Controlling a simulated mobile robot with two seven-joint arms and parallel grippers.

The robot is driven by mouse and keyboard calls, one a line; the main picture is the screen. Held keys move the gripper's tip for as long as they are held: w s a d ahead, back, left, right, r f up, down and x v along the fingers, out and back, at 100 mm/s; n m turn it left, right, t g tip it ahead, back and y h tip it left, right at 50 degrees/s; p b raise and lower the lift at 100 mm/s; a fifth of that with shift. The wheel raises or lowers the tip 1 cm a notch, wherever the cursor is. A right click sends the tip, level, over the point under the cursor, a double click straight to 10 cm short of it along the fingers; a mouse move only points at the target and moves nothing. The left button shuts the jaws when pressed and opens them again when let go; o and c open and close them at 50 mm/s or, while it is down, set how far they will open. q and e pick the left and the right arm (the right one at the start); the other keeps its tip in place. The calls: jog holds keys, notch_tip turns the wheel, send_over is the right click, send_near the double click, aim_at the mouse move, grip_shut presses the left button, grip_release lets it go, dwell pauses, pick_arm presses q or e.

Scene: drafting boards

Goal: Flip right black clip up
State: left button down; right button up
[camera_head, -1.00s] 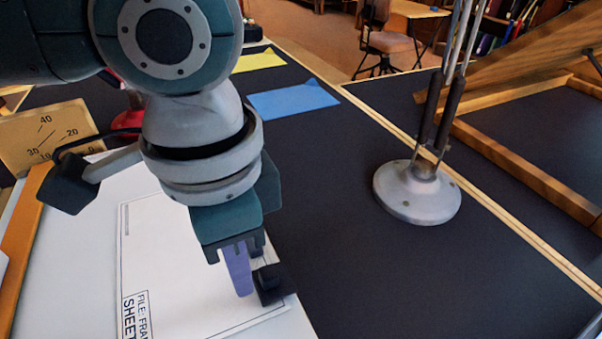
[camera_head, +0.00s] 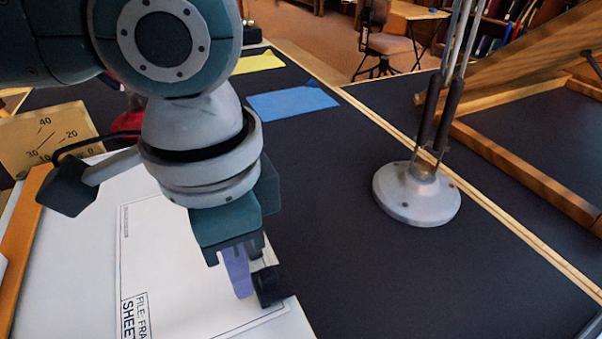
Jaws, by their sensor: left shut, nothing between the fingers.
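The right black clip (camera_head: 270,286) sits at the right edge of the white drafting board (camera_head: 60,290), by the corner of the paper sheet (camera_head: 165,250). My left gripper (camera_head: 240,280) points down with its purple fingers shut and empty. Its fingertips are right beside the left side of the clip; I cannot tell whether they touch it. Part of the clip's back is close behind the fingers. Another black clip-like piece (camera_head: 66,187) shows at the left, partly near my arm. My right gripper is not in view.
A grey lamp base (camera_head: 416,193) stands on the dark table at the right. A blue sheet (camera_head: 293,102) and a yellow sheet (camera_head: 259,62) lie farther back. A tan protractor-like plate (camera_head: 45,135) is at the left.

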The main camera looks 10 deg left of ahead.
pick_arm(q)
jog(key=shift+f, duration=0.15)
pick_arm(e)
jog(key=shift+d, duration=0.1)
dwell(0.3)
pick_arm(q)
jog(key=shift+f, duration=0.65)
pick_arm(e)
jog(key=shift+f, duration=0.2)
pick_arm(q)
jog(key=shift+d, duration=0.1)
jog(key=shift+w+d, duration=0.2)
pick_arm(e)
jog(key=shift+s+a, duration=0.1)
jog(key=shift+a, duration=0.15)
